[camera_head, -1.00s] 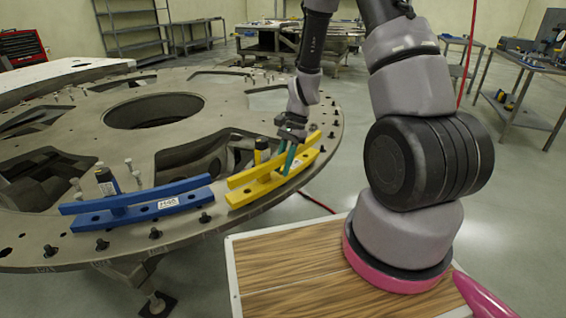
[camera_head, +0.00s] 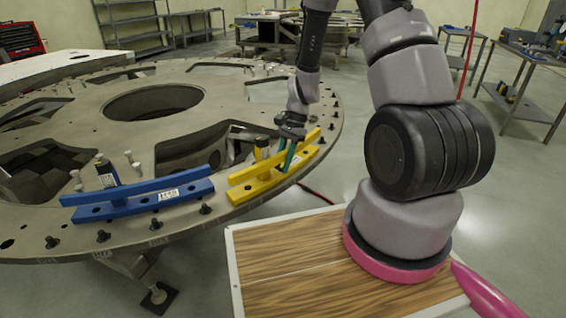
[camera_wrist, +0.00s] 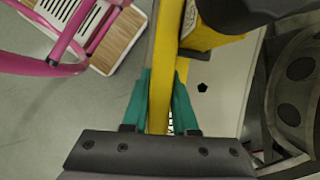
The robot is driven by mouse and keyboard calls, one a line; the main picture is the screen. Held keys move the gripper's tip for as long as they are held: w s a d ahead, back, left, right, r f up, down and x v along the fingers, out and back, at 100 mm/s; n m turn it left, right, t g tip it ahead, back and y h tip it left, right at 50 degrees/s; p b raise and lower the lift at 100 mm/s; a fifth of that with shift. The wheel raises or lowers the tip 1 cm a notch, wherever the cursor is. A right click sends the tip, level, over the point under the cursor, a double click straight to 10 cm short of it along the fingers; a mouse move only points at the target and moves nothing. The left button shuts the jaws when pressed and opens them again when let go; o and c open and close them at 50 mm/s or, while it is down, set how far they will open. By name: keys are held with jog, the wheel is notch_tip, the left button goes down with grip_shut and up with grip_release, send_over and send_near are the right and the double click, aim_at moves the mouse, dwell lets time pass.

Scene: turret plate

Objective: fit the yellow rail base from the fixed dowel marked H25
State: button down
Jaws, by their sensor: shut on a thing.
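The yellow rail base (camera_head: 268,182) sits near the rim of the big round turret plate (camera_head: 130,225), to the right of a blue rail base (camera_head: 150,205). It also shows in the wrist view as a long yellow bar (camera_wrist: 164,60). My gripper (camera_head: 287,158) reaches down to the yellow base's right part, with its green fingers shut on either side of the upper yellow bar; they also show in the wrist view (camera_wrist: 160,100). The marking H25 cannot be read.
Several dark bolts line the plate's rim. A wood-topped platform (camera_head: 285,255) lies below my arm, and open floor is at the right.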

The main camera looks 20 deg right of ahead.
jog(key=shift+s+f, duration=0.1)
jog(key=c, duration=0.6)
grip_release()
jog(key=v, duration=1)
jog(key=shift+d+r, duration=0.15)
jog(key=shift+r, duration=0.2)
